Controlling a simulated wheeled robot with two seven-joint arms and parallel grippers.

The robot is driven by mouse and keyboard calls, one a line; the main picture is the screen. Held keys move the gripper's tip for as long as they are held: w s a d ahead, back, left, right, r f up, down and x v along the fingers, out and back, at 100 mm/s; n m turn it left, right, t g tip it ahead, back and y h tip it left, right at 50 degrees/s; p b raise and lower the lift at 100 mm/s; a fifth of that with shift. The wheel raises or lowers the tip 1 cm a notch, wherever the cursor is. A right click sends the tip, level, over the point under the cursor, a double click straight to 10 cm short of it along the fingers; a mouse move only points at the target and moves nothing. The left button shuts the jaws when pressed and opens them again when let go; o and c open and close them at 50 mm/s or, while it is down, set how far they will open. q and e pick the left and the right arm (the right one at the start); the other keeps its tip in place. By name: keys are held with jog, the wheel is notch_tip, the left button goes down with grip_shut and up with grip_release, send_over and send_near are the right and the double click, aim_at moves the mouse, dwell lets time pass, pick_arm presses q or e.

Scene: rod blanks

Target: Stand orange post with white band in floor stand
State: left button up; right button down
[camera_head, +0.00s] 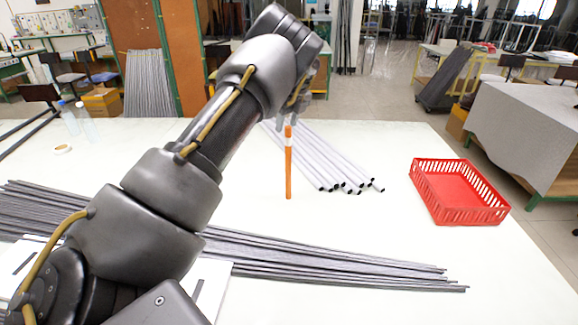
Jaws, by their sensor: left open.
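An orange post (288,172) with a white band near its top shows upright against the white table, right of my left arm. My left gripper (287,121) is at the top end of the post, partly hidden behind my own arm. Its jaws are open, with the fingertips close to the post's top; I cannot tell whether they touch it. The post's lower end shows over the bare table top, and no holder is visible around it. I see no floor stand in this view. My right gripper is not in view.
White rods (330,165) with dark ends lie just behind and right of the post. Long grey rods (330,262) lie across the front of the table (400,235). A red basket (458,192) sits at the right. Bottles (86,122) stand at the back left.

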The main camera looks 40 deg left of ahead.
aim_at(287, 134)
pick_arm(q)
jog(key=shift+f, duration=0.15)
jog(key=x, duration=0.1)
jog(key=p+x, duration=0.1)
jog(key=x, duration=0.1)
jog(key=p+x, duration=0.1)
jog(key=shift+w+d+f, duration=0.2)
jog(key=shift+w+f, duration=0.15)
jog(key=shift+f, duration=0.15)
jog(key=shift+s, duration=0.1)
jog(key=shift+c, duration=0.8)
grip_shut()
